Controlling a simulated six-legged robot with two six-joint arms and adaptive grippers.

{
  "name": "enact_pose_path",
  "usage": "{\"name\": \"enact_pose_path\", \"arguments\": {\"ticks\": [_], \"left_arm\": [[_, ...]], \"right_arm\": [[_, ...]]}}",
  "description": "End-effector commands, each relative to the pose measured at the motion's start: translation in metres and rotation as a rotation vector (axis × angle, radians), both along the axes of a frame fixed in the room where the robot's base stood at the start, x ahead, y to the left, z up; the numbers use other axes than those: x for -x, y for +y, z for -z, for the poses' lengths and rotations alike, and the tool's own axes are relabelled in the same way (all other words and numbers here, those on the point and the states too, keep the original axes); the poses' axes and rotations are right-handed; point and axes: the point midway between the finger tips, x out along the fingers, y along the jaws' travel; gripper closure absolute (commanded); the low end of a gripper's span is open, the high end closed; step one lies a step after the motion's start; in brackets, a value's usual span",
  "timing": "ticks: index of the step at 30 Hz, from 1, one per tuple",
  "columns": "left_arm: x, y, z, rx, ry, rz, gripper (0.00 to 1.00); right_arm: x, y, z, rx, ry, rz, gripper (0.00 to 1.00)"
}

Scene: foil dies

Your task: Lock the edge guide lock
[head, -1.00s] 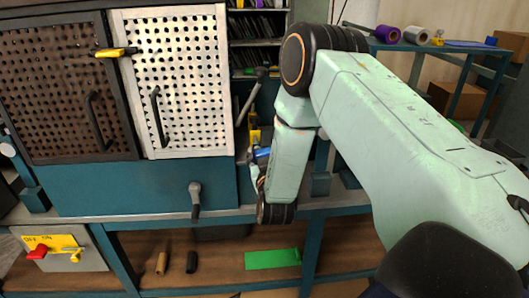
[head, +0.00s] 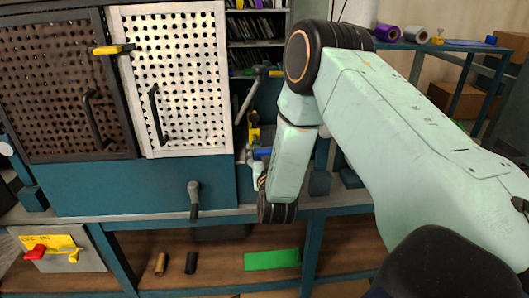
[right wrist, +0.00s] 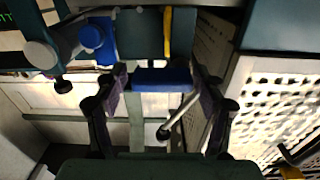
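A blue bar-shaped handle (right wrist: 162,80), which may be the edge guide lock, lies crosswise between my right fingertips in the right wrist view. A small blue part (head: 262,152) also shows beside the machine in the head view. My right gripper (right wrist: 163,82) is open, with one finger at each end of the blue handle. A gap to each finger is hard to make out, and I see no clear grip. In the head view my right gripper (head: 261,178) is mostly hidden by my own wrist. My left gripper is not in view.
The machine's perforated white door (head: 185,75) stands close left of my right arm. A grey rod (head: 250,98) slants up near the gripper; a blue round knob (right wrist: 92,37) and a yellow strip (right wrist: 167,32) are close too. A grey crank (head: 195,198) sticks out in front.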

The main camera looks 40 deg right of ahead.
Motion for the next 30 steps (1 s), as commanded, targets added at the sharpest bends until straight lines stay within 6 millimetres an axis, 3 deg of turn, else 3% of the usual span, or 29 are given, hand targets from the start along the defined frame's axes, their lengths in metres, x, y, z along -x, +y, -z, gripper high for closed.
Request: {"name": "enact_pose_path", "arguments": {"ticks": [14,30], "left_arm": [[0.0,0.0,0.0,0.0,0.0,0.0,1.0],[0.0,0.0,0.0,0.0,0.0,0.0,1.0]], "right_arm": [[0.007,0.007,0.002,-0.001,0.007,-0.006,0.23],[0.09,0.058,0.001,0.002,0.006,-0.006,0.23]]}}
